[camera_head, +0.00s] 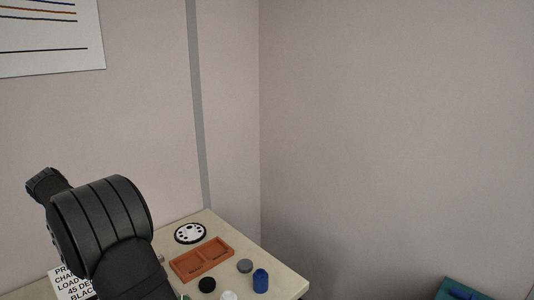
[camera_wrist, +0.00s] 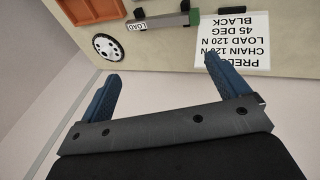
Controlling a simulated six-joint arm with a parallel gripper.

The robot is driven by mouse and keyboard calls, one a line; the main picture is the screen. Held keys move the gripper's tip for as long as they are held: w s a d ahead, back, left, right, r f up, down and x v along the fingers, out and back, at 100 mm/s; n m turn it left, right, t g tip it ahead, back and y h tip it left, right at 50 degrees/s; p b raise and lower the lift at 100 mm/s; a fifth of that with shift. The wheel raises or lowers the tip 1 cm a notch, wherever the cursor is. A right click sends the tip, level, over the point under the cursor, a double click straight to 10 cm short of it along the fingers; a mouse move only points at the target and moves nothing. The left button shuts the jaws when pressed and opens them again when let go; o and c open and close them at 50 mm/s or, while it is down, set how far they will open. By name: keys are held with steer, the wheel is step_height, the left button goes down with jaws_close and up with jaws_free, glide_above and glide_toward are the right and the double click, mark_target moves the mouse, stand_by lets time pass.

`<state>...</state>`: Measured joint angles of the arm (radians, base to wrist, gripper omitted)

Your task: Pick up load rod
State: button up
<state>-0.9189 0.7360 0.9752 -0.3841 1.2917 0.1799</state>
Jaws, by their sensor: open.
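The load rod (camera_wrist: 165,22) is a grey bar with a white tag reading LOAD at one end and a green piece at the other. It lies on the cream table at the top of the wrist view. My gripper (camera_wrist: 160,69) has two blue fingers spread wide with nothing between them. The rod is beyond the fingertips, apart from them.
A printed card (camera_wrist: 236,40) lies right of the rod, with a small black piece (camera_wrist: 232,10) nearby. A white holed disc (camera_head: 190,233), an orange two-compartment tray (camera_head: 202,260), a grey cylinder (camera_head: 245,266) and a blue bottle (camera_head: 261,282) stand on the table. Walls rise behind.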

steer(key=c, duration=0.9)
steer(key=w+f+n, duration=0.2)
steer(key=f+n, duration=0.3)
steer(key=n, duration=0.1)
steer(key=w+f+n+h, duration=0.1)
steer(key=w+f+n, duration=0.1)
steer(key=f+n, duration=0.3)
steer(key=w+f+n+g+h, duration=0.1)
steer(key=w+f+n, duration=0.2)
steer(key=f+n, duration=0.2)
steer(key=shift+d+f+n, duration=0.35)
steer(key=shift+n, duration=0.55)
steer(key=shift+x, duration=3.15)
